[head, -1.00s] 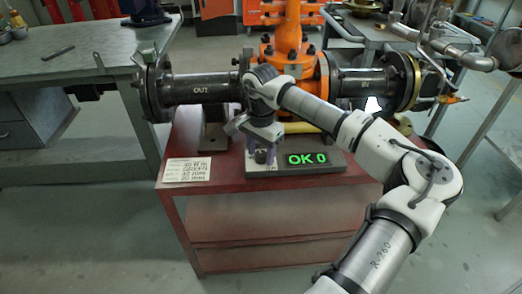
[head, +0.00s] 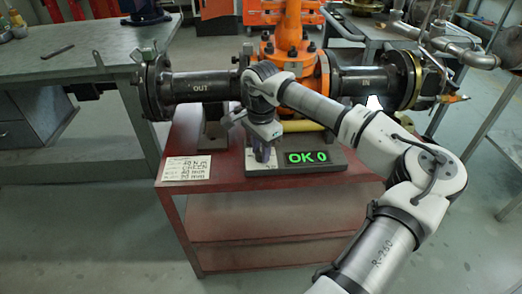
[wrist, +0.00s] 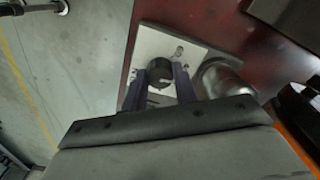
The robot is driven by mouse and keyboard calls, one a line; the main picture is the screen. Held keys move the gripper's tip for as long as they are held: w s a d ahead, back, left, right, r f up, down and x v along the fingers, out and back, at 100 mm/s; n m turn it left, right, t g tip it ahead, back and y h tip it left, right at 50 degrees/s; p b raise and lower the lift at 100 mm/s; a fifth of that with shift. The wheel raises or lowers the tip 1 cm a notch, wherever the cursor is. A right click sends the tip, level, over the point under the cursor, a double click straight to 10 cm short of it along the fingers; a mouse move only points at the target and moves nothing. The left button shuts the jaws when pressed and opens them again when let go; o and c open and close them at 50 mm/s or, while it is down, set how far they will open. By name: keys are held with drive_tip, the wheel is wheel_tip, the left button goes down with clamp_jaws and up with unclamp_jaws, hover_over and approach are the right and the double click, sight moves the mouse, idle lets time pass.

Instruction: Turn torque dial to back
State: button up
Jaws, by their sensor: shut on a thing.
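The torque dial (wrist: 160,70) is a dark round knob on a pale plate (wrist: 143,45) in the wrist view. My gripper (wrist: 160,82) has its two purple fingers on either side of the dial and is shut on it. In the head view my gripper (head: 263,151) points down at the left part of the dial's base, and its fingers hide most of the dial. The display (head: 308,157) beside it reads "OK 0" in green. The dial's pointer mark cannot be made out.
A white card with writing (head: 187,168) lies left of the dial on the red cart (head: 235,188). The valve's dark pipe (head: 200,87) and orange body (head: 290,45) stand close behind my gripper. A grey workbench (head: 75,62) is at the left.

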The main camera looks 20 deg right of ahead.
drive_tip(key=m+b, duration=0.1)
drive_tip(key=m, duration=0.3)
drive_tip(key=shift+d+m, duration=0.1)
drive_tip(key=shift+m, duration=0.2)
drive_tip(key=m+b, duration=0.1)
drive_tip(key=m, duration=0.2)
drive_tip(key=shift+m, duration=0.4)
drive_tip(key=m, duration=0.3)
drive_tip(key=shift+m+b, duration=0.5)
drive_tip(key=shift+m, duration=1.5)
drive_tip(key=o, duration=1)
drive_tip(key=shift+c, duration=0.2)
